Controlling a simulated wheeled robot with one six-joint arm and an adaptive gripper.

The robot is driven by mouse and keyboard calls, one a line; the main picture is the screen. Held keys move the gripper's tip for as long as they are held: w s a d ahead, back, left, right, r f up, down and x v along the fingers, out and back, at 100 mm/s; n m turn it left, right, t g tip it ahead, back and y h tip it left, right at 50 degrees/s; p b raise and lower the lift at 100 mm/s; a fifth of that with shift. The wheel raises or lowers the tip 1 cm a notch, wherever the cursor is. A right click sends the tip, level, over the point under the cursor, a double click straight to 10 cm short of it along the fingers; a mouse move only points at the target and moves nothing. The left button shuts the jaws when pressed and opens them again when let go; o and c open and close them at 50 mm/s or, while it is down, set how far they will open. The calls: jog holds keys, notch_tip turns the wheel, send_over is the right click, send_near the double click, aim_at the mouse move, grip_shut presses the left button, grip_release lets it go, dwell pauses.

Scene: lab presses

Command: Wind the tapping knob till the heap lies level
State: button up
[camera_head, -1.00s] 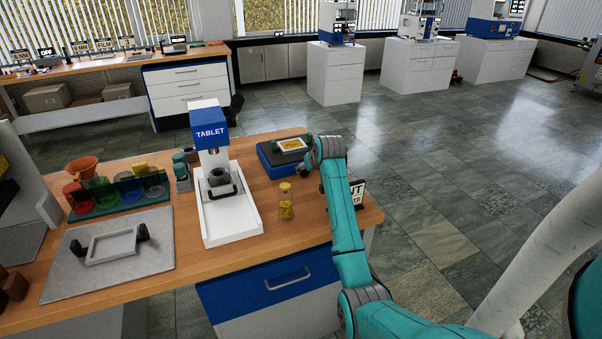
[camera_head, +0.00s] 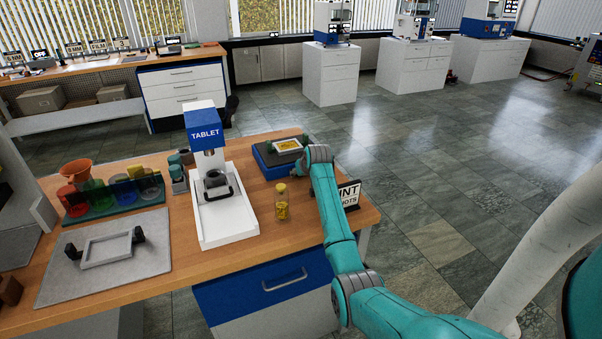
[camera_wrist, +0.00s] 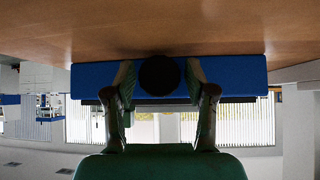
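The tapping device is a blue box (camera_head: 267,166) with a dark top, near the right back edge of the wooden bench. A light-framed tray holding a yellow heap (camera_head: 288,144) lies on it; I cannot tell how level the heap is. In the wrist view, which is upside down, a dark round knob (camera_wrist: 159,76) sits on the blue face of the box (camera_wrist: 235,76). My gripper (camera_wrist: 160,78) is open, with one finger on each side of the knob and a small gap showing on both sides.
A sign (camera_head: 348,194) stands right of my arm. Coloured flasks (camera_head: 105,193) and a grey mat (camera_head: 150,255) are farther left.

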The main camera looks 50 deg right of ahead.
jog(key=c, duration=0.7)
jog(key=shift+o, duration=0.2)
jog(key=shift+m+t+y, duration=0.3)
jog(key=shift+y, duration=0.1)
jog(key=o, duration=1.1)
jog(key=shift+o, duration=0.2)
notch_tip(320, 180, up, 10)
